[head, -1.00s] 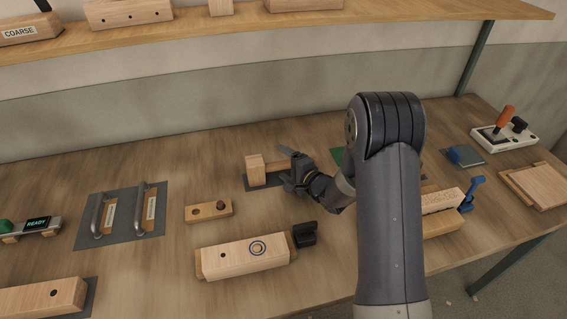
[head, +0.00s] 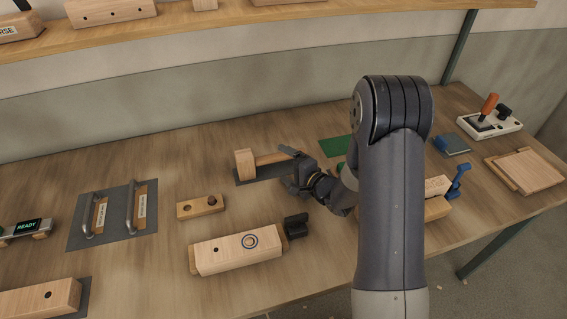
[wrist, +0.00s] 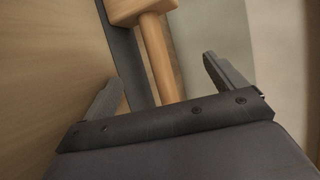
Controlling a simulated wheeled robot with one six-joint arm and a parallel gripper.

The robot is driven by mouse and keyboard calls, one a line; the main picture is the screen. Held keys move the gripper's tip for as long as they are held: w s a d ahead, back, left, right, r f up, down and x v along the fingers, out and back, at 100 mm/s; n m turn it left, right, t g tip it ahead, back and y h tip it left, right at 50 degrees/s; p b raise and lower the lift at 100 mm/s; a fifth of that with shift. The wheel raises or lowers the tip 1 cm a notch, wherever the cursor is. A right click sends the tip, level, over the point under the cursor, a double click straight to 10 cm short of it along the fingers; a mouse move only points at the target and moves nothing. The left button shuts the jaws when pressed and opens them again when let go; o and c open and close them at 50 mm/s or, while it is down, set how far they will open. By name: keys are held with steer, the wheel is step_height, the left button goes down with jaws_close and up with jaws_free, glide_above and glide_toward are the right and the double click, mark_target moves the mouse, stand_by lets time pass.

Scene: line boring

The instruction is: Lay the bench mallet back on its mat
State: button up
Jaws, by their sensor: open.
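The wooden bench mallet (head: 245,163) lies on its dark grey mat (head: 264,176), with its block head at the left end and its handle running right toward my gripper. My gripper (head: 293,169) is at the handle's right end in the head view. In the wrist view the mallet handle (wrist: 160,58) runs up to the head, beyond and between the two spread fingers (wrist: 160,85), with space on both sides. The mat (wrist: 124,50) shows as a dark strip beside the handle. The handle's far right end is hidden behind my gripper.
A peg block (head: 200,207) and a bored wooden block (head: 238,251) with a black clamp (head: 296,225) lie in front. A mat with two metal handles (head: 112,215) is at left. A green mat (head: 336,147) is just right of my gripper. Bench behind the mallet is clear.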

steer(key=shift+v, duration=1.4)
steer(key=shift+a, duration=0.1)
